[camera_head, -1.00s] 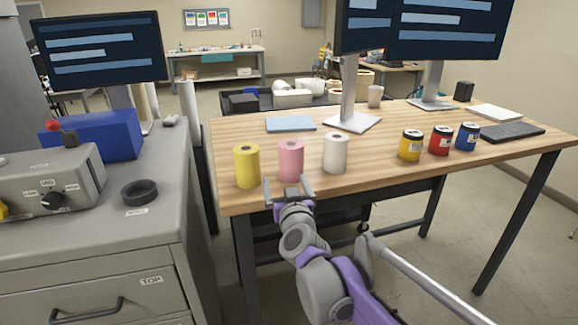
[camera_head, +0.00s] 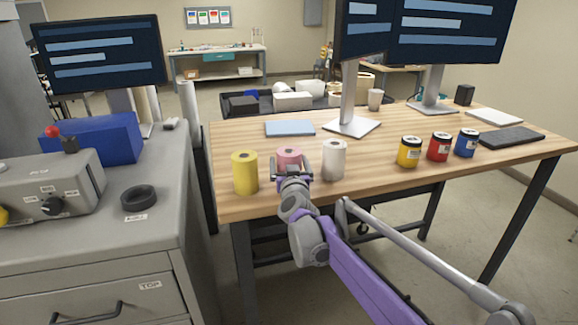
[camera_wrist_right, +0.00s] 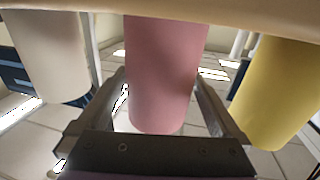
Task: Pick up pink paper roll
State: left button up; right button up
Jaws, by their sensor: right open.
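The pink paper roll (camera_head: 289,155) stands upright on the wooden table near its front edge, between a yellow roll (camera_head: 245,173) and a white roll (camera_head: 334,160). My right gripper (camera_head: 291,168) is in front of the pink roll and hides its lower part in the head view. In the right wrist view, which looks upside down, the pink roll (camera_wrist_right: 166,70) is between the two open fingers of the right gripper (camera_wrist_right: 162,88). Gaps show between the roll and the fingers. My left gripper is not in view.
The white roll (camera_wrist_right: 50,55) and yellow roll (camera_wrist_right: 276,90) stand close on either side of the fingers. A monitor stand (camera_head: 352,126) and light blue pad (camera_head: 290,128) are behind. Yellow, red and blue jars (camera_head: 438,148) stand to the right. A grey cabinet (camera_head: 150,235) is left.

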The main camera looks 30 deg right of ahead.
jog(key=shift+s, duration=0.1)
jog(key=shift+c, duration=0.2)
jog(key=c, duration=1.3)
jog(key=shift+r, duration=0.15)
